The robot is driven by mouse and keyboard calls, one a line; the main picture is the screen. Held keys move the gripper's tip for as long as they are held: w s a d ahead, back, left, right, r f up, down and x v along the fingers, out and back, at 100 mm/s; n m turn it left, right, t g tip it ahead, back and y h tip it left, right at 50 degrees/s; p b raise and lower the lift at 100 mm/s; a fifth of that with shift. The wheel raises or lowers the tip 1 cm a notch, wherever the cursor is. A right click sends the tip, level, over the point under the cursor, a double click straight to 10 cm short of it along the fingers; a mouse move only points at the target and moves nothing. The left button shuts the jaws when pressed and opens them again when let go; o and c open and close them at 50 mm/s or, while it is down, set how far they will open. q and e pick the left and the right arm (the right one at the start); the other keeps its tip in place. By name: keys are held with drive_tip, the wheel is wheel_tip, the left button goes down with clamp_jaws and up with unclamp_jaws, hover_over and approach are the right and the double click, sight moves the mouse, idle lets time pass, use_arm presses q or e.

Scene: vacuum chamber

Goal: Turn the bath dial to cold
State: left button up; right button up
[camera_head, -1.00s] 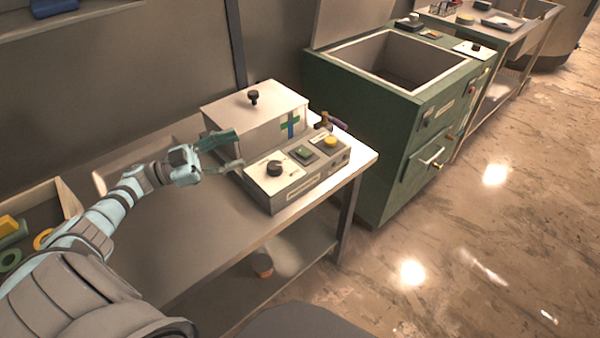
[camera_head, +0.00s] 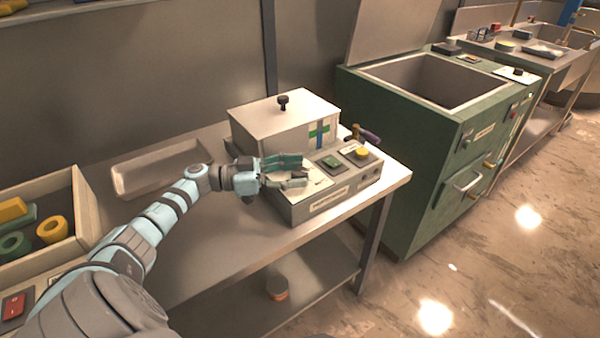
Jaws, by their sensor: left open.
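The bath looks to be the pale box with a knobbed lid (camera_head: 283,115) on the metal bench, with a sloped grey control panel (camera_head: 325,202) in front. The panel's black dial is mostly hidden at the fingers of my left gripper (camera_head: 302,171); its pointer setting cannot be read. My left gripper is open, one finger on the far side and one on the near side of the dial's place, low over the panel. I cannot tell whether it touches the dial. My right gripper is not in view.
A green button (camera_head: 333,162) and a yellow button (camera_head: 361,153) sit right of the gripper. A tray (camera_head: 160,170) and a bin with yellow and green parts (camera_head: 88,215) are to the left. A green cabinet (camera_head: 415,150) with an open top stands right of the bench.

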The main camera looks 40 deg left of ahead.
use_arm(q)
drive_tip(key=shift+x, duration=0.8)
